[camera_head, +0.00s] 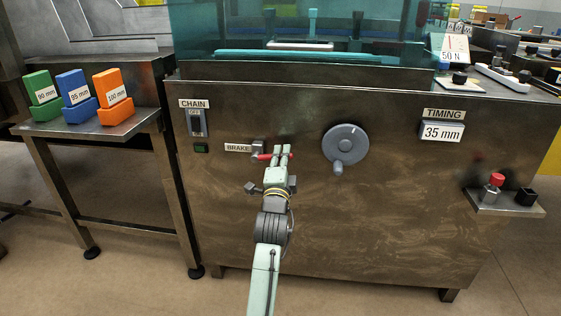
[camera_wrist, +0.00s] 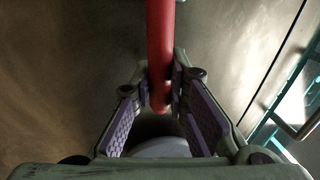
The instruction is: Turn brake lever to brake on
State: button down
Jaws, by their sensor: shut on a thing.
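The brake lever (camera_head: 264,157) is a red handle on a grey mount beside the BRAKE label (camera_head: 238,148) on the machine's front panel. In the head view it points right from the mount, roughly level, and its far end is hidden by my gripper (camera_head: 284,151). In the wrist view the red lever (camera_wrist: 160,42) runs down from the top edge to between the fingers of my gripper (camera_wrist: 160,92). The fingers are closed on the lever near its free end.
A grey round handwheel (camera_head: 346,142) sits on the panel right of my gripper. A CHAIN switch (camera_head: 196,122) is at upper left. A side table (camera_head: 90,124) holds green, blue and orange blocks. A small shelf (camera_head: 505,203) with a red knob juts out at right.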

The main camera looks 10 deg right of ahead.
jog(key=shift+f+m+h+b, duration=0.4)
jog(key=shift+f+m+b, duration=0.3)
jog(key=shift+m+b, duration=0.4)
jog(key=c, duration=1.5)
grip_release()
jog(key=shift+c, duration=0.2)
jog(key=shift+r, duration=0.1)
notch_tip(320, 180, up, 10)
jog(key=shift+f, duration=0.1)
